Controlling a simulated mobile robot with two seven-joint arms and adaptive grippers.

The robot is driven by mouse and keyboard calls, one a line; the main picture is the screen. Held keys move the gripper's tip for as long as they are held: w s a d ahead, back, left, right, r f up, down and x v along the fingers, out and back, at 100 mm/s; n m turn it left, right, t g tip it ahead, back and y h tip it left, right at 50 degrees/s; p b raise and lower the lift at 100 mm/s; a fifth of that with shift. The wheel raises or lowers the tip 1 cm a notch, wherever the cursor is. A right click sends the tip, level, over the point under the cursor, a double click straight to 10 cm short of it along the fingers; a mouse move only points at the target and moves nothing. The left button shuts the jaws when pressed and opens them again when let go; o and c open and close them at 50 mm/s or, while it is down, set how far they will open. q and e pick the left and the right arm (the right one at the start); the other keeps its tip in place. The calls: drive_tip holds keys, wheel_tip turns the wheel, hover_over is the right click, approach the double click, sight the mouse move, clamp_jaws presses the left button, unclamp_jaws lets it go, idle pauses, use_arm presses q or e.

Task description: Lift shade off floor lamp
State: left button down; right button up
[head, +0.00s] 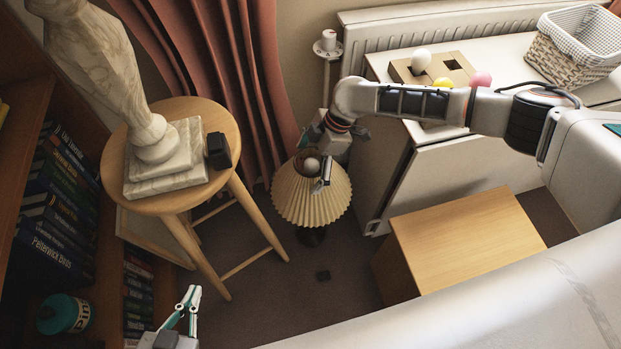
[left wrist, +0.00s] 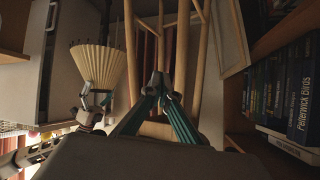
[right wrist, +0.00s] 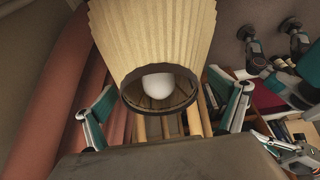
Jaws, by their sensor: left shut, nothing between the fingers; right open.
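The floor lamp's pleated cream shade (head: 306,203) sits on the lamp between the stool and the low cabinet. Its dark base shows below it, and a white bulb (right wrist: 157,87) shows in its top opening. My right gripper (head: 315,165) is over the top of the shade with its fingers apart. In the right wrist view the shade (right wrist: 150,35) lies between the open fingers, with no clear contact. My left gripper (head: 191,299) is shut and empty near the bottom of the head view, away from the lamp. The shade also shows in the left wrist view (left wrist: 98,66).
A round stool (head: 205,120) with a marble statue (head: 110,70) and a dark box (head: 218,150) stands left of the lamp. A wooden box (head: 460,240) and a cabinet (head: 440,165) are to the right. A curtain (head: 215,50) hangs behind.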

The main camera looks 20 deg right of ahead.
drive_tip(key=shift+x, duration=1.2)
drive_tip(key=shift+f, duration=0.4)
drive_tip(key=shift+a, duration=0.1)
drive_tip(key=shift+r, duration=0.15)
drive_tip(key=c, duration=1.1)
use_arm(q)
drive_tip(key=shift+w+d+r, duration=0.15)
drive_tip(key=shift+w+d, duration=0.15)
drive_tip(key=shift+d, duration=0.05)
